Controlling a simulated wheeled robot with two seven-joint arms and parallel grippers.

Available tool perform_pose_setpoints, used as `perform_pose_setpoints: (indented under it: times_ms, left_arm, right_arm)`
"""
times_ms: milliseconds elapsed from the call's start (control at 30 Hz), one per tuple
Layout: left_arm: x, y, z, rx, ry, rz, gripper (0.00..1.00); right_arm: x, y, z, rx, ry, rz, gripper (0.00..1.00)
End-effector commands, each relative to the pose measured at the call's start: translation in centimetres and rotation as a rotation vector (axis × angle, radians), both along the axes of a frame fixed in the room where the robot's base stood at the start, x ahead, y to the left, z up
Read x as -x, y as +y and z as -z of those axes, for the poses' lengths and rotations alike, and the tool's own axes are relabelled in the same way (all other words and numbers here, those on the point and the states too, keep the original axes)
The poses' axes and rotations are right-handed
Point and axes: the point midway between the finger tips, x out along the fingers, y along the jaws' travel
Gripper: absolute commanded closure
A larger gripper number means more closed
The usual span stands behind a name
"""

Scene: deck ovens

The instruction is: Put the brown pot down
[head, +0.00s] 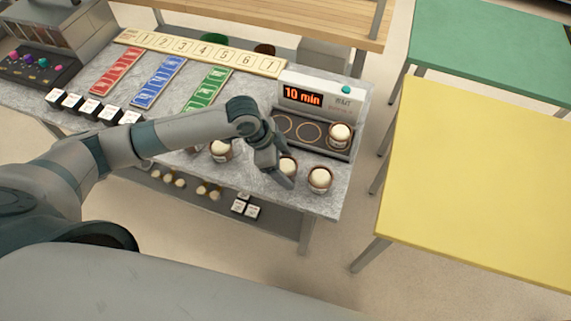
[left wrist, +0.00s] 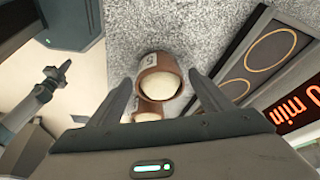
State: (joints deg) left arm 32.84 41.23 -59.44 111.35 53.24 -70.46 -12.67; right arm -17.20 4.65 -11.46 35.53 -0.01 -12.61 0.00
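Several brown pots with pale domed tops show in the head view. One pot (head: 320,180) stands at the counter's front right corner, one (head: 220,151) stands left of my left gripper, and one (head: 341,135) is on the timer unit. My left gripper (head: 286,168) is low over the counter, by a partly hidden pot (head: 288,165). In the left wrist view its fingers (left wrist: 160,77) are apart, with a brown pot (left wrist: 158,84) between the tips and slight gaps on both sides. Another pot (left wrist: 147,116) is partly hidden behind it. A dark gripper-like shape (left wrist: 40,98), possibly my right gripper, is at the left.
The timer unit (head: 315,97) reads "10 min" and has ringed places, two of them empty. Red, blue and green cards, a numbered strip (head: 200,53) and small white blocks lie on the grey counter. Yellow (head: 480,180) and green tables (head: 490,50) stand right, across a gap.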

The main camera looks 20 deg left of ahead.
Motion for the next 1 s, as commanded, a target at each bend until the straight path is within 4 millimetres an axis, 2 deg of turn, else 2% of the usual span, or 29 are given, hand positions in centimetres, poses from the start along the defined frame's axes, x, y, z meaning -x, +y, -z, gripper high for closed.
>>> perform_pose_setpoints:
  times_ms: [267, 467, 667, 1000]
  left_arm:
    - [0.0, 0.0, -0.1, 0.0, 0.0, 0.0, 0.28]
    - [0.0, 0.3, -1.0, 0.0, -0.002, -0.001, 0.28]
    - [0.4, 1.3, -3.5, -0.001, -0.005, 0.0, 0.28]
    - [1.2, 3.4, -9.0, 0.0, -0.003, 0.0, 0.28]
  right_arm:
    - [0.0, 0.0, 0.0, 0.0, 0.0, 0.0, 1.0]
    - [0.0, 0.0, 0.3, 0.0, 0.0, 0.0, 1.0]
    - [0.0, 0.0, 1.0, 0.0, 0.0, 0.0, 1.0]
    - [0.0, 0.2, 2.2, -0.001, 0.0, 0.001, 1.0]
